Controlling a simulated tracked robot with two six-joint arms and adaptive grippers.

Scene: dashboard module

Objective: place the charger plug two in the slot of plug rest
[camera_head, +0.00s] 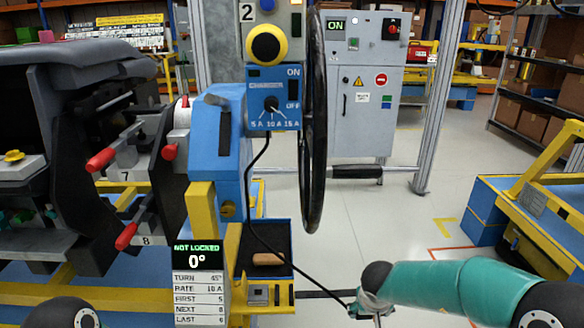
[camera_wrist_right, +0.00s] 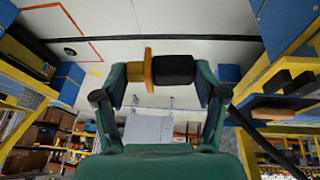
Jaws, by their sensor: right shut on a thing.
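My right gripper (camera_head: 372,303) is low in the head view, to the right of the blue charger stand, in free space. In the right wrist view my right gripper (camera_wrist_right: 161,72) is closed across a charger plug (camera_wrist_right: 175,70). The plug has a black body, an orange flange and a yellowish end, and lies crosswise between the fingers. A black cable (camera_head: 265,240) runs from the charger box (camera_head: 273,100) down to this gripper. A yellow bracket with a grey block (camera_head: 258,294) is left of the gripper; I cannot tell whether it is the plug rest. My left gripper is out of view.
A dark tray (camera_head: 281,227) with a brown item sits above the bracket. A black wheel (camera_head: 313,120) stands upright beside the charger. A "NOT LOCKED" display (camera_head: 198,284) is in front. The dashboard module (camera_head: 70,100) fills the left. Open floor lies right of the wheel.

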